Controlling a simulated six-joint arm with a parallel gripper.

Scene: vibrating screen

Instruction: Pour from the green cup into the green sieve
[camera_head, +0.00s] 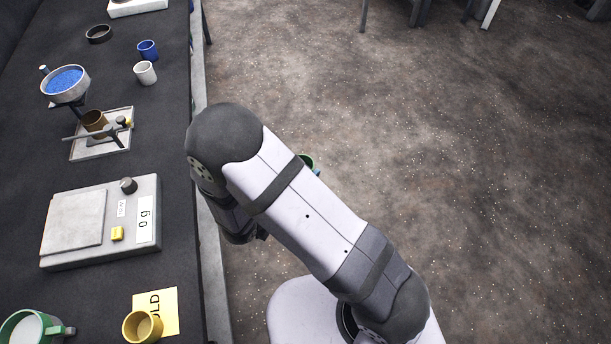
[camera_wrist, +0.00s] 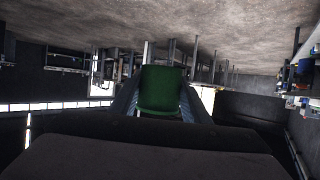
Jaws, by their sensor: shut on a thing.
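The green cup (camera_wrist: 160,90) is between the two fingers of my gripper (camera_wrist: 161,104) in the wrist view, and the gripper is shut on it. In the head view only a bit of the green cup's rim (camera_head: 307,159) shows past my arm, over the floor to the right of the bench. A round green piece with a pale inside and a side handle, which looks like the green sieve (camera_head: 12,322), is at the bottom left of the bench, cut off by the picture edge. The cup's contents are not visible.
A scale (camera_head: 60,258) reading 0 g is on the bench (camera_head: 185,215). A yellow cup (camera_head: 137,329) is on a yellow note. A blue-filled bowl (camera_head: 85,88) stands above a tray (camera_head: 88,154) with a brown cup. White (camera_head: 145,75) and blue (camera_head: 147,52) cups stand farther back.

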